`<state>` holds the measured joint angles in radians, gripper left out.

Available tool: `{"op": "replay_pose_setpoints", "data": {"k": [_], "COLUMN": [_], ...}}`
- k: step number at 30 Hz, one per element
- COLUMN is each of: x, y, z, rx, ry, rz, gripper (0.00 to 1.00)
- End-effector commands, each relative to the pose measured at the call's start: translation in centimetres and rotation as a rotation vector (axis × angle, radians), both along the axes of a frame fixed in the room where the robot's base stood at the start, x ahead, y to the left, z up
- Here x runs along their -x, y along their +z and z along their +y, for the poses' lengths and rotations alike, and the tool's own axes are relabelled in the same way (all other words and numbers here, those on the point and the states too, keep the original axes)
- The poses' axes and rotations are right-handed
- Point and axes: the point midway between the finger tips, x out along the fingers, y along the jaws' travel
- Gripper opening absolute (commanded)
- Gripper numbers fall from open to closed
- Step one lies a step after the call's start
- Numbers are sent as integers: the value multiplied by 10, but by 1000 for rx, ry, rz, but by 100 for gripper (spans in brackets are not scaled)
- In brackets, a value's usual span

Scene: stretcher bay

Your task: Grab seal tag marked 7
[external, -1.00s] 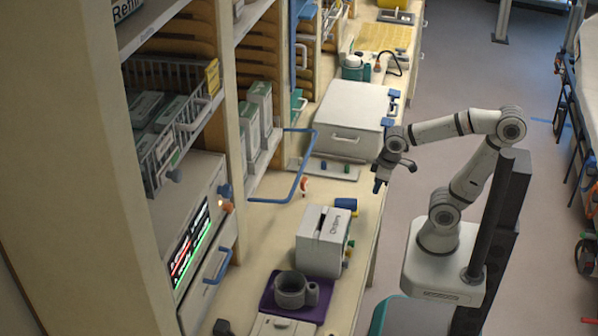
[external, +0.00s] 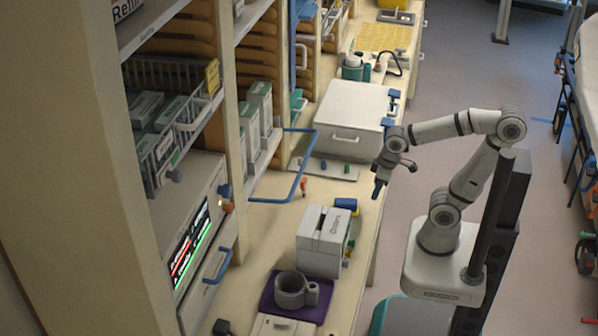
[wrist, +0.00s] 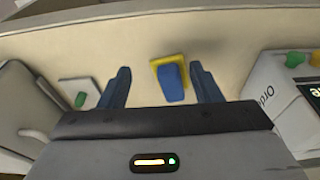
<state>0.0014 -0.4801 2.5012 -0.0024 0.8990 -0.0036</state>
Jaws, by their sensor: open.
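I cannot read a 7 on anything, so I cannot tell which piece is the seal tag marked 7. A blue piece with a yellow part (external: 346,205) lies on the counter behind the Orders box. In the wrist view a blue block on a yellow base (wrist: 171,83) shows between my fingers, nearer the right one. My gripper (external: 378,190) is open and empty above the counter's right edge. It also shows in the wrist view (wrist: 160,74), with its two dark blue fingers apart and not visibly touching the block.
The white Orders box (external: 321,248) stands in front, with small coloured pieces at its right side. A pale plate (external: 311,169) with green pieces lies before a large white case (external: 345,112). A blue rail handle (external: 298,180) juts over the counter. A grey mug (external: 290,290) stands nearby.

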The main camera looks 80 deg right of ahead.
Motion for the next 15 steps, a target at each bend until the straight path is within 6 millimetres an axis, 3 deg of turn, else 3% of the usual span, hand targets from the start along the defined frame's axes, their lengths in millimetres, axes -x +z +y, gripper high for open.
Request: {"op": "replay_pose_setpoints", "data": {"k": [5, 15], "x": [-7, -95], "y": [1, -9], "z": [-1, -7], "rx": [2, 16], "ry": [-8, -102], "rz": [-5, -123], "gripper": [58, 58]}}
